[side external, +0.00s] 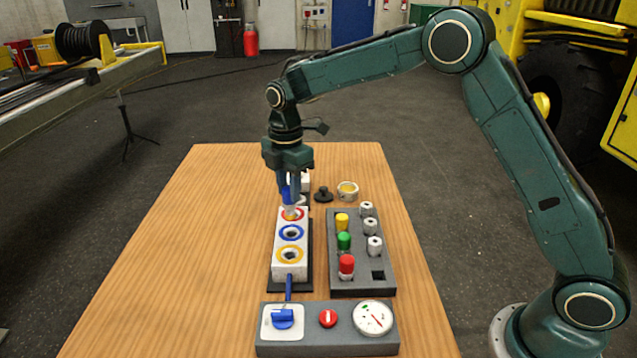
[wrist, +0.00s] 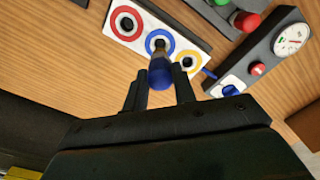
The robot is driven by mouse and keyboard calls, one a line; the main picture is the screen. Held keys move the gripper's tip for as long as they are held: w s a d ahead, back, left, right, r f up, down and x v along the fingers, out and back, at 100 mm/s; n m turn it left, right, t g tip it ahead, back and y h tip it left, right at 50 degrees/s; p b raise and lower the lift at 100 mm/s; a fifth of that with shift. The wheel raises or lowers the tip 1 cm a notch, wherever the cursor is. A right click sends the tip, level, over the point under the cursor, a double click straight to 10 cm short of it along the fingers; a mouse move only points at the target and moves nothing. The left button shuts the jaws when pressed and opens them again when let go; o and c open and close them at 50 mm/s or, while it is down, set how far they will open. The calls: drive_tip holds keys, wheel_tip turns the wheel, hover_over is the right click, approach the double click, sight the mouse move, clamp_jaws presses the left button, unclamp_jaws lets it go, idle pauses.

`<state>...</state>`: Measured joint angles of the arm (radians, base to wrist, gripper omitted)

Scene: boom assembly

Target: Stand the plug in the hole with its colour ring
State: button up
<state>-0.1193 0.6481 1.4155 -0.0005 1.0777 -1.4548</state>
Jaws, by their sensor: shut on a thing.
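My gripper (side external: 287,192) is shut on the blue plug (side external: 288,188), which hangs roughly upright with its metal end down. The white block (side external: 289,270) has three ringed holes in a row: the red ring (side external: 292,214) at the back, the blue ring (side external: 291,233) in the middle and the yellow ring (side external: 291,254) in front. In the side view the plug's tip overlaps the red ring; in the wrist view, the blue plug (wrist: 160,74) between the fingers (wrist: 160,90) has its tip over the blue ring (wrist: 160,41). The plug appears to be above the block, apart from it.
A grey tray (side external: 345,287) right of the block holds yellow, green and red plugs and several silver fittings. A front panel (side external: 349,346) carries a blue lever, a red knob and a gauge. A black part (side external: 323,193) and a brass ring (side external: 348,190) stand behind the tray. The table's left is clear.

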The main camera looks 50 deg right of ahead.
sight(291, 217)
drive_tip(key=shift+f, duration=1.7)
drive_tip(key=shift+f, duration=1.65)
idle(1.2)
drive_tip(key=o, duration=1)
drive_tip(key=shift+r, duration=0.1)
drive_tip(key=shift+r, duration=3.4)
drive_tip(key=shift+r, duration=0.1)
